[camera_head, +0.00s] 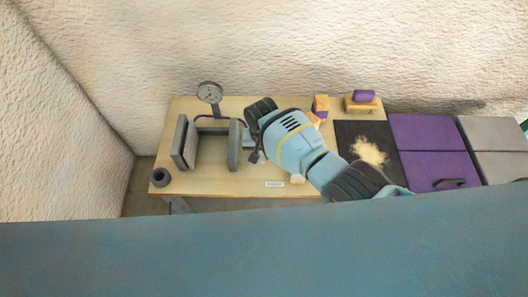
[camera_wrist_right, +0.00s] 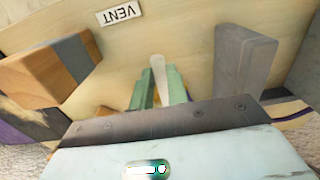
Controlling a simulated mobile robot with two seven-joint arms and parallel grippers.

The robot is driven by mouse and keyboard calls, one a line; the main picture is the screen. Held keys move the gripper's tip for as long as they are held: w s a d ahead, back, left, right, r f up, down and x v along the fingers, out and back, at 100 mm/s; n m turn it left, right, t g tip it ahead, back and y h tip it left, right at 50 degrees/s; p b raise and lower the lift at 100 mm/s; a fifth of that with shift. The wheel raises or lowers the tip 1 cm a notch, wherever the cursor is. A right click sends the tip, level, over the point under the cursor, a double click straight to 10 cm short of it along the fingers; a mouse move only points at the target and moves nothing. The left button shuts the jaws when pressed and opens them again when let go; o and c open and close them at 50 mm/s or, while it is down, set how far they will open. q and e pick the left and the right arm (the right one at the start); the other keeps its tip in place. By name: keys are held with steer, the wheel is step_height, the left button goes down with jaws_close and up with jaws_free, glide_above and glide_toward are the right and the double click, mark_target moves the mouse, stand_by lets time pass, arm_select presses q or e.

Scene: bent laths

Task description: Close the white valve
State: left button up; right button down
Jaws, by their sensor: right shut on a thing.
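The white valve shows in the right wrist view as a narrow white lever (camera_wrist_right: 158,66) between the green fingers of my right gripper (camera_wrist_right: 158,82). The gripper is shut on it. The lever's lower part is hidden by the fingers and the wrist. In the head view my right gripper (camera_head: 258,152) reaches in from the right, low over the wooden table, just right of a grey upright plate. The arm hides the valve there. A white label reading VENT (camera_wrist_right: 118,12) lies on the table near the lever. My left gripper is in neither view.
Two grey upright plates (camera_head: 184,142) (camera_head: 234,145) and a round gauge (camera_head: 210,92) stand at the table's left. A wood-and-grey block (camera_wrist_right: 45,70) is near the gripper. A black mat with shavings (camera_head: 368,151) and purple panels (camera_head: 432,165) are at right.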

mark_target(262, 157)
stand_by(0.3)
steer(key=c, duration=1.4)
jaws_free()
steer(key=shift+o, duration=0.2)
step_height(262, 157, up, 7)
steer(key=shift+w+f+p, duration=0.1)
steer(key=shift+f+p, duration=0.05)
steer(key=shift+p, duration=1.05)
steer(key=shift+r, duration=0.5)
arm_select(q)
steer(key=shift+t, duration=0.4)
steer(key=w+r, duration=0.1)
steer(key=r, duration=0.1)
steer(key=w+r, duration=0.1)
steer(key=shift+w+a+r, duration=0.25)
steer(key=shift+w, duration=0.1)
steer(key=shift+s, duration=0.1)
